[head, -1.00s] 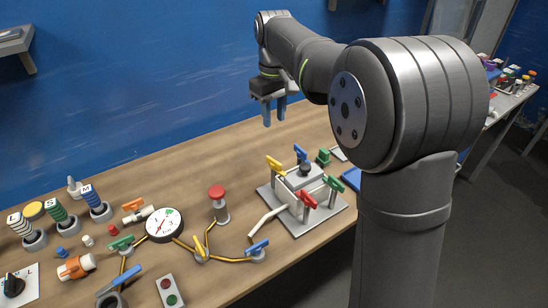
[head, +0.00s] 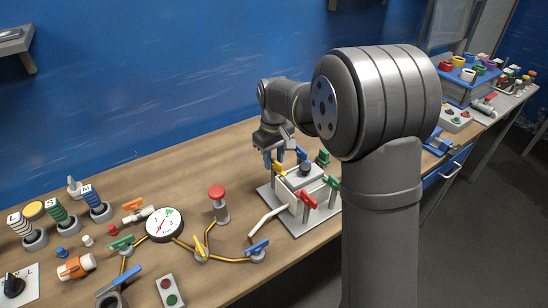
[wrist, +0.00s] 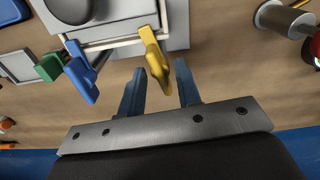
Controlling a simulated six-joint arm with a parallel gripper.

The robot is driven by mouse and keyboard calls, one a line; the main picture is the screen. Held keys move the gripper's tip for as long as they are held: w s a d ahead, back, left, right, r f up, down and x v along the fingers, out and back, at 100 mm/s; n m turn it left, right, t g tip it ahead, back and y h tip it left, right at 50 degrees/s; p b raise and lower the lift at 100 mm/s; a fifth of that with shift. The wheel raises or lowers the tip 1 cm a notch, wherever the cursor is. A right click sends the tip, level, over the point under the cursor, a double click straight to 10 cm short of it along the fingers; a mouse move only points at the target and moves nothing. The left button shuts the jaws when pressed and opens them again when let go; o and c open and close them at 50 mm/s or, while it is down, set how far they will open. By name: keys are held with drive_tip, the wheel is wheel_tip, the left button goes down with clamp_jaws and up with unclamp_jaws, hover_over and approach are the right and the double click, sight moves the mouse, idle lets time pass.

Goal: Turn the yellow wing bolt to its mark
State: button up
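The yellow wing bolt (head: 278,167) stands at the back left corner of a pale clamped block on a grey base plate (head: 312,222). In the wrist view the yellow wing bolt (wrist: 157,58) shows as a lobed handle, its lower end in the gap between my two blue-grey fingertips. My gripper (wrist: 160,72) is open, with a visible gap on both sides of the bolt and no clear contact. In the head view my gripper (head: 285,153) is just behind and above the bolt. I cannot make out the bolt's mark.
Blue (wrist: 82,74), green (head: 333,182) and red (head: 308,200) wing bolts stand around the same block. A green block (wrist: 48,67) is beside the blue one. A red-topped button (head: 217,192) and gauge (head: 164,224) stand to the left.

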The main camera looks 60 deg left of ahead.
sight(274, 160)
clamp_jaws()
drive_tip(key=shift+m, duration=0.7)
unclamp_jaws()
wheel_tip(274, 160, up, 18)
drive_tip(key=shift+f, duration=0.25)
drive_tip(key=shift+f, duration=0.1)
idle(0.5)
